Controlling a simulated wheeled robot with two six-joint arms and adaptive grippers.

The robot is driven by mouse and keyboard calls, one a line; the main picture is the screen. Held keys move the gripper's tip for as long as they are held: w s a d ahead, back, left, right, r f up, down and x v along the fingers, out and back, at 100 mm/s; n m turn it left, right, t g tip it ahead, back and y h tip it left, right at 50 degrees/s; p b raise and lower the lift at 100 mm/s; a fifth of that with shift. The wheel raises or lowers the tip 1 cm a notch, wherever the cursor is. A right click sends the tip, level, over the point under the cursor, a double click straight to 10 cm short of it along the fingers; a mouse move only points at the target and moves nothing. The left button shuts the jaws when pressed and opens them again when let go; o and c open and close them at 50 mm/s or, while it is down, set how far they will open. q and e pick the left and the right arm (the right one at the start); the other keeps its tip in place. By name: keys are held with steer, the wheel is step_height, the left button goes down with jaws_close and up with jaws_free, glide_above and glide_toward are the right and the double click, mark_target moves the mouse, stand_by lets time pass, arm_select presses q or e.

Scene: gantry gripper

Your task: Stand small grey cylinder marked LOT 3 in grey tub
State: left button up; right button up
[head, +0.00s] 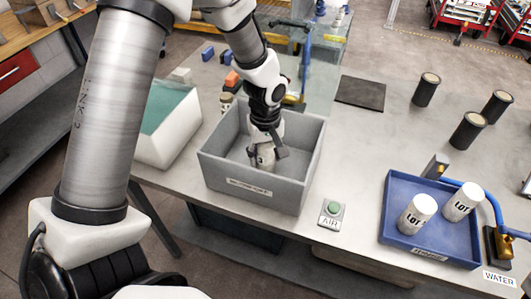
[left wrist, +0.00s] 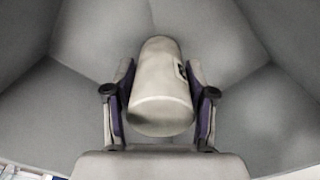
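The grey tub (head: 222,172) stands on the table, open at the top, with a label on its front wall. My left gripper (head: 268,152) reaches down into it from above. It is shut on a small light-grey cylinder (head: 263,157), low inside the tub. In the left wrist view, the cylinder (left wrist: 161,85) lies between the two fingers (left wrist: 161,105), one along each side. A dark-edged mark shows on its right side, but I cannot read it. Whether its far end touches the tub floor I cannot tell. My right gripper is not in view.
A blue tray (head: 400,240) at right holds two white cylinders (head: 417,214) marked LOT. An AIR button (head: 332,209) is between tub and tray. Several dark cylinders (head: 426,90) stand behind. A white bin (head: 172,140) is left of the tub.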

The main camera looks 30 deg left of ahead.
arm_select(q)
steer(key=shift+o, duration=0.7)
steer(key=shift+r, duration=0.1)
step_height(320, 180, up, 12)
steer(key=shift+r+b, duration=0.1)
steer(key=shift+b, duration=0.4)
